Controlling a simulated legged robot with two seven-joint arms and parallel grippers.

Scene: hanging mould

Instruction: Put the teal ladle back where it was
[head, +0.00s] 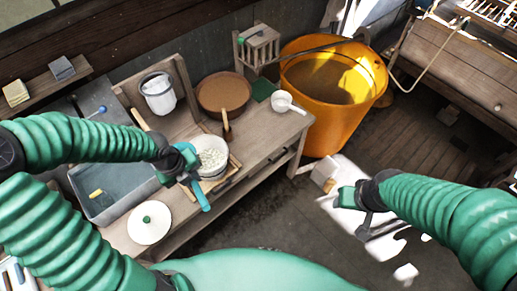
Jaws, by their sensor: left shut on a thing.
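My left gripper (188,165) is over the front edge of the wooden bench. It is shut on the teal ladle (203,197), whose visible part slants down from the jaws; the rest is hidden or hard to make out. Just right of the gripper a white bowl (213,157) with pale, grainy contents sits on a wooden board. My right gripper (358,205) is out over the floor, right of the bench and away from the ladle. Whether its jaws are open is unclear.
On the bench (255,145) are a grey basin (112,207), a white lid with a green knob (149,229), a white jug (157,93), a brown bowl (224,94) and a white scoop (284,102). A large orange tub (325,120) stands at the bench's right end.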

